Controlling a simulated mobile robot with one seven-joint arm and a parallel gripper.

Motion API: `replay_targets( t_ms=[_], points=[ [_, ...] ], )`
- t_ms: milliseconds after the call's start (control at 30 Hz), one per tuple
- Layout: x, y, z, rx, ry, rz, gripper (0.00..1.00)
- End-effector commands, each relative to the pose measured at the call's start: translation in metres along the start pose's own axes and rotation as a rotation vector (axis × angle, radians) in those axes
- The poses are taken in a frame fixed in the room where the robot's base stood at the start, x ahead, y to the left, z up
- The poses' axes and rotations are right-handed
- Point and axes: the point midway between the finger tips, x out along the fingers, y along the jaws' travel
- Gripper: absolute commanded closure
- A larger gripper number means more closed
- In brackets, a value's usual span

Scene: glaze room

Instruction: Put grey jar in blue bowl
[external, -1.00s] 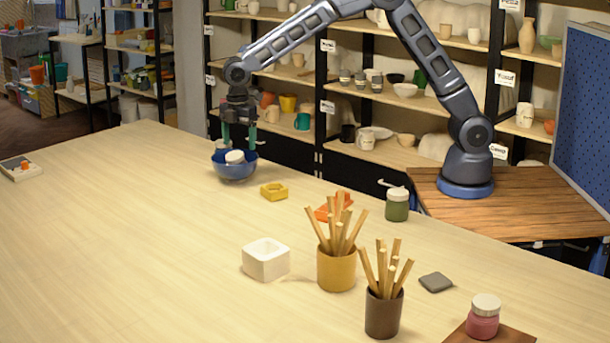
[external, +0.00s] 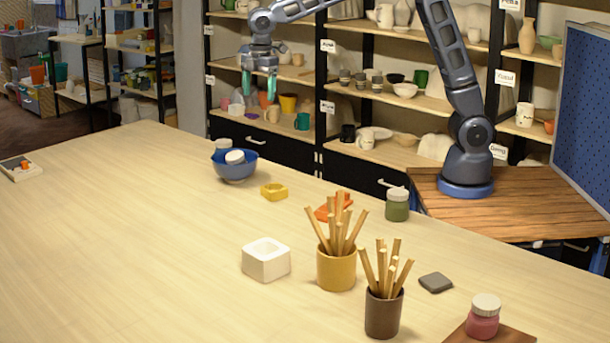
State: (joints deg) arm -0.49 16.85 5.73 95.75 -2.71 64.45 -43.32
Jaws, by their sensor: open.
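The blue bowl (external: 236,174) stands on the table at the back left. A jar with a white lid (external: 235,157) sits tilted inside it, its lid showing above the rim; its body is mostly hidden, so I cannot tell its colour. A second pale-lidded jar (external: 222,145) shows at the bowl's back left; I cannot tell whether it is in the bowl or behind it. My gripper (external: 259,98) is open and empty, in the air above the bowl and to its right, touching neither.
A yellow piece (external: 274,192) lies right of the bowl. A green jar (external: 397,205), a white block-shaped pot (external: 266,261) and two cups of sticks (external: 336,270) stand nearer. Shelves of pottery line the back. The left table is mostly clear.

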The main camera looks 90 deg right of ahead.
Motion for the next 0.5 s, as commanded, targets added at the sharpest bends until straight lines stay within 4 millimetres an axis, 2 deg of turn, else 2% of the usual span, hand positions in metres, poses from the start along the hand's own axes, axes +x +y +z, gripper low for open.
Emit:
replay_targets(
  t_ms=[33, 200, 500],
  points=[
    [-0.013, -0.01, 0.012, 0.026, 0.008, 0.012, 0.21],
    [-0.044, -0.043, 0.051, 0.125, 0.032, 0.044, 0.21],
    [-0.081, -0.104, 0.121, 0.302, 0.085, 0.091, 0.21]
  ],
)
